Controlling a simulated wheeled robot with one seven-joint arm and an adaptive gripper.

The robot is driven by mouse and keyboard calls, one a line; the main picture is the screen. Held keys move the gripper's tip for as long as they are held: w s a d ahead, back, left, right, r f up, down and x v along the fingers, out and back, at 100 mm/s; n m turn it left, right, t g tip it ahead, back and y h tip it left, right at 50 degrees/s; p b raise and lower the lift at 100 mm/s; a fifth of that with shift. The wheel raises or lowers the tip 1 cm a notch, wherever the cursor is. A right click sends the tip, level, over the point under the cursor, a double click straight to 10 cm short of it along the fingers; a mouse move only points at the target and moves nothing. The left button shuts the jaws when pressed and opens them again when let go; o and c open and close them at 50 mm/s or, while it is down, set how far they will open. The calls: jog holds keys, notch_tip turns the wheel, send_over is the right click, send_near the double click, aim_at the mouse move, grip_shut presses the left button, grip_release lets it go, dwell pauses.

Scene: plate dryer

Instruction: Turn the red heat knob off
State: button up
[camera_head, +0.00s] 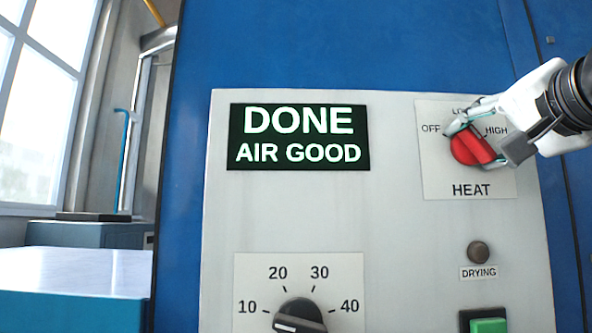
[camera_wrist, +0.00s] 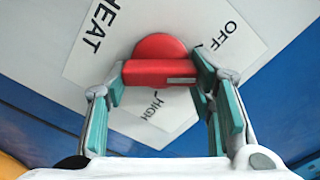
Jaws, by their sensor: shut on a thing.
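The red heat knob (camera_head: 472,149) is on a white label plate at the upper right of the panel, with OFF at its left, HIGH at its right and LOW, partly hidden, above. My gripper (camera_head: 480,143) reaches in from the right and is shut on the knob. In the wrist view, the knob's raised red bar (camera_wrist: 158,73) lies between the two fingers of my gripper (camera_wrist: 160,78), one at each end. A short light mark shows near the bar's right end there. I cannot tell surely which setting the knob points to.
A dark screen (camera_head: 299,137) reads DONE, AIR GOOD. Below it is a black timer dial (camera_head: 300,316). Under the heat plate are a dull DRYING lamp (camera_head: 478,252) and a green button (camera_head: 488,325). The space in front of the panel's left and middle looks clear.

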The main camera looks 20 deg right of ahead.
jog(key=shift+w+a+f+n+b, duration=0.1)
jog(key=shift+n+b, duration=1)
jog(key=shift+n, duration=1.2)
jog(key=o, duration=1.2)
jog(key=shift+s+a, duration=0.1)
jog(key=shift+s, duration=0.35)
jog(key=v, duration=1.1)
